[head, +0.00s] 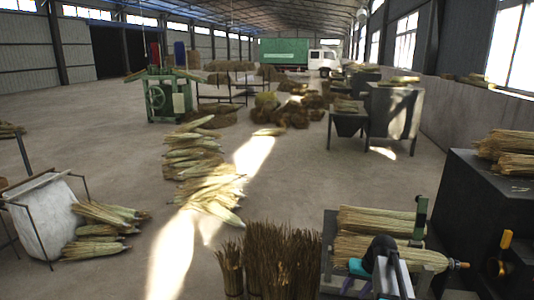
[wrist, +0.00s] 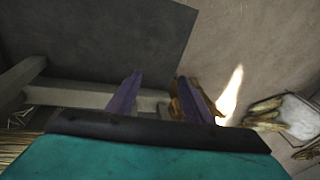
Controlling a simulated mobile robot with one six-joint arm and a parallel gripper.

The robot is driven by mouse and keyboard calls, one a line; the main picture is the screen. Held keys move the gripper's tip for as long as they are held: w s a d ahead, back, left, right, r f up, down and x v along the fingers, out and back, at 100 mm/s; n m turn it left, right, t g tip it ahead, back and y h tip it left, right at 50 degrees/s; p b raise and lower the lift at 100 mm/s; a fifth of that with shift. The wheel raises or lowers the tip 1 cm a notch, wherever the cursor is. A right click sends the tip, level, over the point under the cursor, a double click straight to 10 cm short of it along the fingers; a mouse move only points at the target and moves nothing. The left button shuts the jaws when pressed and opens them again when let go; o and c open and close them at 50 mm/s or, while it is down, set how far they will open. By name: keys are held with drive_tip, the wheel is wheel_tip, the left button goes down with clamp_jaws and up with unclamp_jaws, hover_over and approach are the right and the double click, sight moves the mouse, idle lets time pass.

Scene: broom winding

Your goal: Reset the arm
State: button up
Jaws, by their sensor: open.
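My gripper (wrist: 158,92) is open in the wrist view. Its two purple fingers stand apart with nothing held between them. A brown-orange thing shows right behind the right finger; I cannot tell what it is or whether it touches. In the head view my arm is at the lower right, over the front of a workbench with broom straw bundles (head: 375,220) lying on it. The fingers are mostly hidden there by my arm and the picture's lower edge.
Upright brown bundles (head: 270,260) stand left of the bench. A black cabinet (head: 490,210) with straw on top stands at the right. A white sack in a frame (head: 45,220) is at the left. Stacked straw (head: 200,170) lies mid-floor.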

drive_tip(key=s+a+f+n+g+h, duration=0.1)
drive_tip(key=s+a+f+g+h, duration=0.1)
drive_tip(key=s+a+f, duration=1.3)
drive_tip(key=s+d+f+g+b, duration=0.1)
drive_tip(key=s+f+g+b, duration=0.5)
drive_tip(key=s+f, duration=2)
drive_tip(key=b, duration=0.4)
drive_tip(key=shift+s+n, duration=0.3)
drive_tip(key=shift+s, duration=0.05)
drive_tip(key=shift+o, duration=0.5)
